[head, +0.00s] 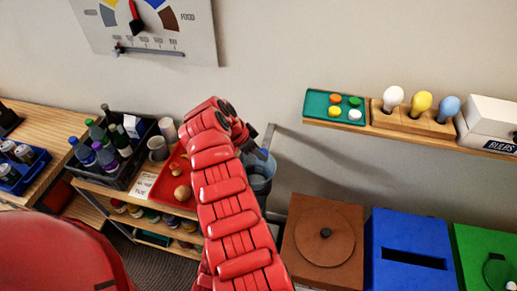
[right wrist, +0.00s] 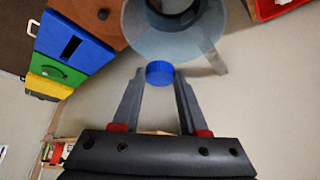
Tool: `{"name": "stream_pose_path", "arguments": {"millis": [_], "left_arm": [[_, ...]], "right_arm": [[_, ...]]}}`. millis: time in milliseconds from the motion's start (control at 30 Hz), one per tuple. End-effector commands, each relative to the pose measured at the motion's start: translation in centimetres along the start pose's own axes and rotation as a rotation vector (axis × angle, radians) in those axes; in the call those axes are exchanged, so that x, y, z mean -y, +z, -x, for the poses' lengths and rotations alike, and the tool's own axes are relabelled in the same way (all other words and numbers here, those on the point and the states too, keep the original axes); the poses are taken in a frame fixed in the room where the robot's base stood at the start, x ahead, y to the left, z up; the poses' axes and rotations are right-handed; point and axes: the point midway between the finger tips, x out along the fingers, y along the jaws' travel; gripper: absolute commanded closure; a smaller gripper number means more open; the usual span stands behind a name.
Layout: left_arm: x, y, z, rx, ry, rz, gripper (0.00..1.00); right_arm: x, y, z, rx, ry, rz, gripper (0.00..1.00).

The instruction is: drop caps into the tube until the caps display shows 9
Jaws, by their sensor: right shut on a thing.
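The tube (head: 258,172) is a grey-blue, see-through cylinder beside the wall, partly hidden by my right arm in the head view. In the right wrist view its wide round mouth (right wrist: 180,45) lies just beyond my fingertips. My right gripper (head: 262,143) is shut on a blue cap (right wrist: 160,72), held at the fingertips near the tube's rim. I cannot tell whether the cap is over the opening. Orange, yellow, green and white caps lie on a green tray (head: 314,105) on the wall shelf. The caps display is not in view. My left gripper is not in view.
A wooden holder (head: 412,122) with bulbs and a white box (head: 488,118) share the shelf. Brown (head: 322,245), blue (head: 412,225) and green (head: 480,240) bins stand below. A red tray (head: 172,190) and a black bottle crate (head: 120,178) stand left of my arm.

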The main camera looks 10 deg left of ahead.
Motion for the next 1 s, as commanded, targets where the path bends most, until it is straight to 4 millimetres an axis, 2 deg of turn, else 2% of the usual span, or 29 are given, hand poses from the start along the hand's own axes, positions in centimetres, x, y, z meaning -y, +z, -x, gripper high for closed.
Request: {"name": "stream_pose_path", "arguments": {"millis": [400, 700, 733, 900, 1000], "left_arm": [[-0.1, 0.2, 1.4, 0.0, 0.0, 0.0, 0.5], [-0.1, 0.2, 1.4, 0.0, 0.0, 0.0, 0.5], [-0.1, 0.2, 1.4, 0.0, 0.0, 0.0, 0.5], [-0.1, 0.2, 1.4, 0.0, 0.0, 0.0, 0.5], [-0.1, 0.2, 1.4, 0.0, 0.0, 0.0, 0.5]], "right_arm": [[0.0, 2.5, -4.2, 0.002, 0.001, 0.002, 1.0], [0.0, 2.6, -4.5, 0.001, -0.001, 0.002, 1.0], [0.0, 2.6, -4.5, 0.001, -0.001, 0.002, 0.56], [0.0, 2.6, -4.5, 0.001, -0.001, 0.002, 0.25], [0.0, 2.6, -4.5, 0.001, -0.001, 0.002, 0.22]]}}
